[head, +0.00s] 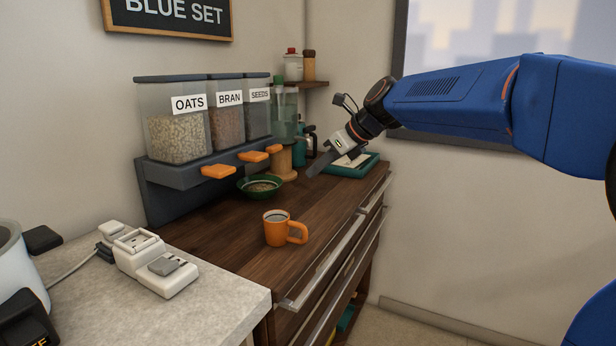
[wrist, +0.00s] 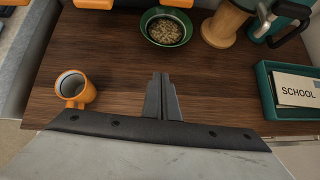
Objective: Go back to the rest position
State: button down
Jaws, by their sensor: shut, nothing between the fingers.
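My gripper (wrist: 163,80) is shut and empty. In the wrist view its joined fingers hang over the dark wooden counter (wrist: 120,50), between an orange mug and a teal tray. In the head view my gripper (head: 316,168) is at the end of my blue arm, above the counter, pointing down and to the left. It appears to the right of the green bowl (head: 260,187), and the wrist view shows grain in that bowl (wrist: 163,28).
The orange mug (head: 277,229) stands upright nearer the front of the counter. Dispensers (head: 180,128) with orange levers hang at the left wall. The teal tray (wrist: 266,98) holds a card reading SCHOOL. A wooden stand and a coffee press (wrist: 275,22) stand behind.

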jog(key=s+d+f+n+h, duration=0.2)
jog(key=s+d+f+n, duration=0.4)
jog(key=s, duration=0.6)
jog(key=s+d+f+n+h, duration=0.2)
jog(key=s+d+f+n, duration=0.5)
jog(key=s+n, duration=0.4)
jog(key=s+d+f+n+h, duration=0.3)
jog(key=s+d+f+n, duration=0.3)
jog(key=s, duration=0.8)
notch_tip(320, 180, down, 3)
jog(key=shift+s+d+f+n+g, duration=0.1)
jog(key=shift+s+d+n+g, duration=0.2)
jog(key=shift+n, duration=0.9)
jog(key=shift+w+d, duration=0.1)
